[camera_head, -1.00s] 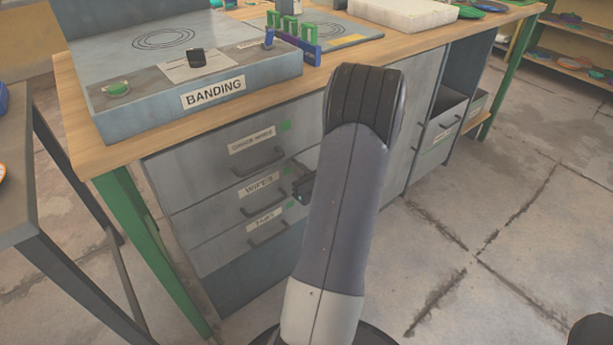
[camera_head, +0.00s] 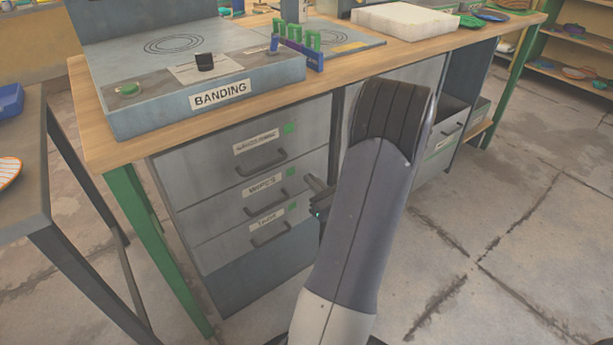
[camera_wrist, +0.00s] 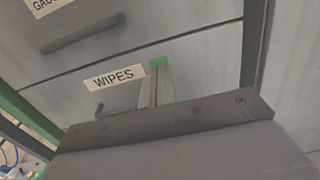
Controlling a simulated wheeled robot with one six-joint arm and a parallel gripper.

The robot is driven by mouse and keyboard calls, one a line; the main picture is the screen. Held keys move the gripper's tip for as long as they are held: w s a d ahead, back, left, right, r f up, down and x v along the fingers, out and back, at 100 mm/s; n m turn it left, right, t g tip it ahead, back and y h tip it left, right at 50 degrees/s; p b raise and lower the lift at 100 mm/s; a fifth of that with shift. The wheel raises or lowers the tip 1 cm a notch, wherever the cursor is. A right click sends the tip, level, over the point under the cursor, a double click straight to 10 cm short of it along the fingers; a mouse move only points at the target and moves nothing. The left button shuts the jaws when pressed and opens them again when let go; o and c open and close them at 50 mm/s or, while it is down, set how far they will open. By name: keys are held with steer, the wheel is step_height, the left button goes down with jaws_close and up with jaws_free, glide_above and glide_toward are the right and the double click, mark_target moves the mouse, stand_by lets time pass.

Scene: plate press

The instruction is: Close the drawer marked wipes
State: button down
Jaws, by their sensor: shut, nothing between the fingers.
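The drawer marked wipes (camera_head: 233,204) is the middle one in a stack of three grey drawers under the bench. Its front looks about level with the drawers above and below. Its WIPES label (camera_wrist: 114,77) and a green square (camera_wrist: 158,62) show in the wrist view. My gripper (camera_head: 316,203) is shut and empty at the right side of this drawer front. In the wrist view its fingers (camera_wrist: 155,88) point at the front just right of the label, below the green square. I cannot tell whether they touch it. The drawer's handle is partly hidden in the wrist view.
Another labelled drawer (camera_head: 220,165) is above and one (camera_head: 225,245) below, both seemingly shut. The wooden bench top (camera_head: 100,150) carries the BANDING unit (camera_head: 160,120). A green bench leg (camera_head: 140,230) and a dark side table (camera_head: 30,215) stand left. The floor at right is clear.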

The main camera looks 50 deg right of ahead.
steer(key=p+v, duration=0.1)
steer(key=v, duration=0.6)
steer(key=shift+s, duration=0.4)
steer(key=shift+w, duration=0.1)
